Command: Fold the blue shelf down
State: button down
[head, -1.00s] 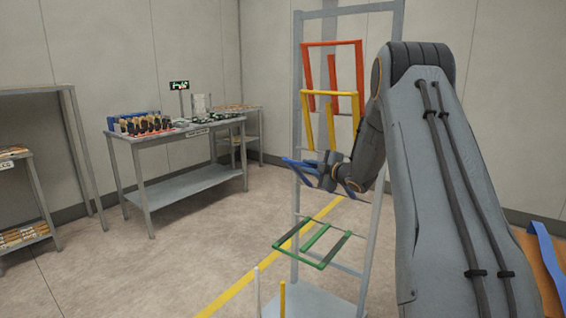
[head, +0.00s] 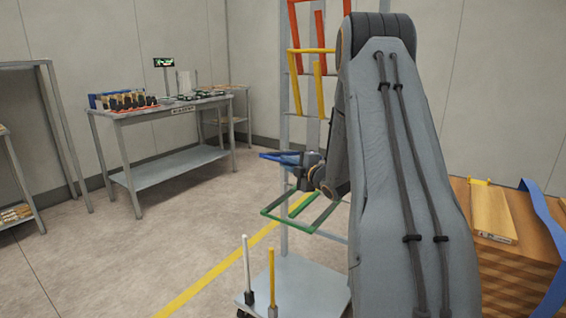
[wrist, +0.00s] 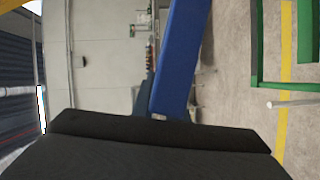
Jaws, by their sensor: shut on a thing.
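The blue shelf (head: 278,157) stands out from the grey rack (head: 284,225), roughly level, between the yellow and green shelves. Much of it is hidden behind my gripper and arm. My gripper (head: 294,161) is at the blue shelf, shut on it. In the wrist view a long blue bar of the shelf (wrist: 182,55) runs up from the dark gripper body (wrist: 160,135). The fingertips are not clear there.
The yellow shelf (head: 312,50) and red shelf (head: 293,35) above stand folded up. The green shelf (head: 285,222) below lies folded out. A white post (head: 246,262) and yellow post (head: 271,276) rise at the rack's base.

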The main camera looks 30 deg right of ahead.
jog(key=shift+d, duration=0.15)
jog(key=c, duration=1.8)
grip_release()
jog(key=shift+o, duration=0.2)
jog(key=shift+s, duration=0.1)
jog(key=s, duration=0.7)
jog(key=shift+s+d+r, duration=0.2)
jog(key=shift+s+d, duration=0.05)
jog(key=shift+s, duration=0.1)
jog(key=shift+s, duration=0.1)
jog(key=s+f, duration=0.1)
jog(key=s, duration=0.7)
jog(key=shift+s+d+f, duration=0.2)
jog(key=shift+s+d, duration=0.15)
jog(key=shift+d, duration=0.05)
